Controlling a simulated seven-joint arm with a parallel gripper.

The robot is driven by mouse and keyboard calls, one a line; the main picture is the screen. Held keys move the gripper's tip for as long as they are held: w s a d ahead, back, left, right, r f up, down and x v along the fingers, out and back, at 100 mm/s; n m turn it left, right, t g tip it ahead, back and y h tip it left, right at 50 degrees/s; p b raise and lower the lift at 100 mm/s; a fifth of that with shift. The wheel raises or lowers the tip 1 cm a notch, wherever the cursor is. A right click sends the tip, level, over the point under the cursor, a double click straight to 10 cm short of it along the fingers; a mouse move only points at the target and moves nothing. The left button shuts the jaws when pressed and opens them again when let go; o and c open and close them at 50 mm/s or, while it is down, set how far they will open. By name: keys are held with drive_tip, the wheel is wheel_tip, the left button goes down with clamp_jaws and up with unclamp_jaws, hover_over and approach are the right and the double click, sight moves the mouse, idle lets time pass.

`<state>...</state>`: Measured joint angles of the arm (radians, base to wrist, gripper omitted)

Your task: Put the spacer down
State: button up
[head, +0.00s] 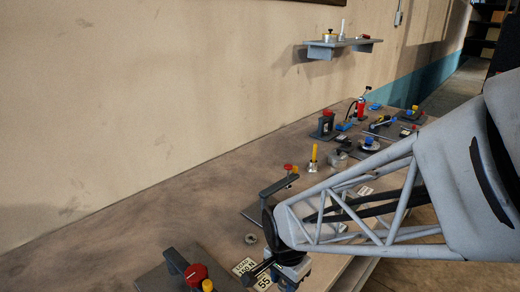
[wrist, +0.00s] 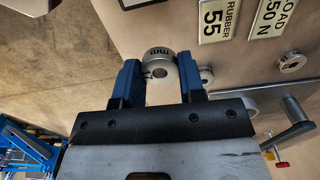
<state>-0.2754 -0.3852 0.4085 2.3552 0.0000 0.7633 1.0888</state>
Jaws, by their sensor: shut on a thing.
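My gripper (wrist: 160,72) has two blue fingers, shut on a round metal spacer (wrist: 158,64) with dark "mm" lettering on its rim. The spacer sits between the fingertips in the wrist view, seen over the table edge; its height above the table is hard to tell. In the head view my gripper (head: 262,268) is low in the picture, over the near part of the table, and the held spacer cannot be made out there.
Loose metal rings lie on the table (head: 110,220), one beside the right finger (wrist: 206,75) and another farther right (wrist: 292,60). A red-knobbed fixture (head: 196,273) stands left. Open floor (wrist: 50,70) lies past the edge.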

drive_tip(key=w+d+r+n, duration=0.3)
drive_tip(key=w+d, duration=0.3)
drive_tip(key=w, duration=0.9)
drive_tip(key=w+d+r+n, duration=0.3)
drive_tip(key=w+d, duration=0.3)
drive_tip(key=w, duration=1)
drive_tip(key=w+d+r+n, duration=0.3)
drive_tip(key=w+d+r, duration=0.1)
drive_tip(key=w, duration=1.2)
drive_tip(key=shift+w+d+r, duration=0.15)
drive_tip(key=shift+d+r, duration=0.25)
drive_tip(key=shift+d, duration=0.5)
drive_tip(key=shift+f+n, duration=0.1)
drive_tip(key=shift+n, duration=0.2)
drive_tip(key=w+a+f+n, duration=0.5)
drive_tip(key=n, duration=0.3)
drive_tip(key=shift+w+f+n, duration=0.15)
drive_tip(key=shift+f+n, duration=0.1)
drive_tip(key=shift+n, duration=0.15)
drive_tip(key=shift+f, duration=2.5)
